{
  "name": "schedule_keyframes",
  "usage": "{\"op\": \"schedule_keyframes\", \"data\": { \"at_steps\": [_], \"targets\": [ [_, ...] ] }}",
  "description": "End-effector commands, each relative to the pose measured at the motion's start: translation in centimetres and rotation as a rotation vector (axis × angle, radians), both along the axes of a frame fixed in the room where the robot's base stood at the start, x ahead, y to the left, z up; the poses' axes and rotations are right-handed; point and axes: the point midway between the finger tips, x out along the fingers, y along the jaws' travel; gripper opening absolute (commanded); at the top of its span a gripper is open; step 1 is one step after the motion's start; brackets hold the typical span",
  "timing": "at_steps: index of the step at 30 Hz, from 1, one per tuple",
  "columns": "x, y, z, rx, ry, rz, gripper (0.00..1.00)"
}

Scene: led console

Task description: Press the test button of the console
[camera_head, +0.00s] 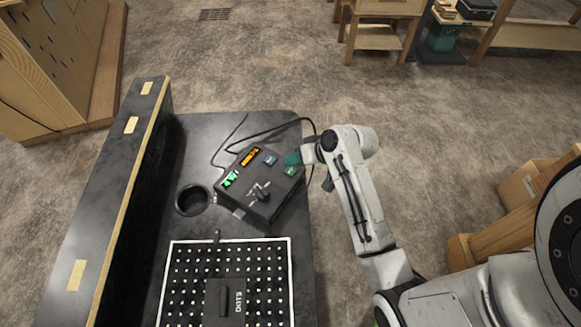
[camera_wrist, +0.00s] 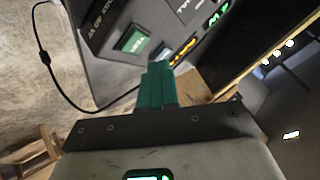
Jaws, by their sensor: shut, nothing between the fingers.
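The dark console (camera_head: 240,201) sits on the black table. Its green button (camera_head: 290,171) is at the console's right side in the head view. In the wrist view the green button (camera_wrist: 134,41) carries a label that seems to read TEST. My gripper (camera_head: 293,158) has teal fingers and is above the console's right edge, close to the green button. In the wrist view my gripper (camera_wrist: 158,72) is shut and empty, with its tips below and right of the button, apart from it in the picture. I cannot tell the height gap.
A blue button (camera_head: 270,160), an orange display (camera_head: 250,156), a green display (camera_head: 230,179) and a black knob (camera_head: 262,192) are on the console. A black cable (camera_head: 262,131) runs behind it. A round black cup (camera_head: 191,200) and a white-dotted board (camera_head: 180,284) are nearby.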

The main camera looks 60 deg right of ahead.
Motion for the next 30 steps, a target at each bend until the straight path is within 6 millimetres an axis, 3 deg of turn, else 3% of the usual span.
{"op": "schedule_keyframes", "data": {
  "at_steps": [1, 10, 30],
  "targets": [
    [0.0, 0.0, 1.1, -0.001, 0.000, 0.001, 0.00],
    [0.0, 0.0, 3.6, -0.001, 0.000, 0.001, 0.00],
    [0.0, 0.0, 3.6, 0.000, 0.000, 0.000, 0.00]
  ]
}}
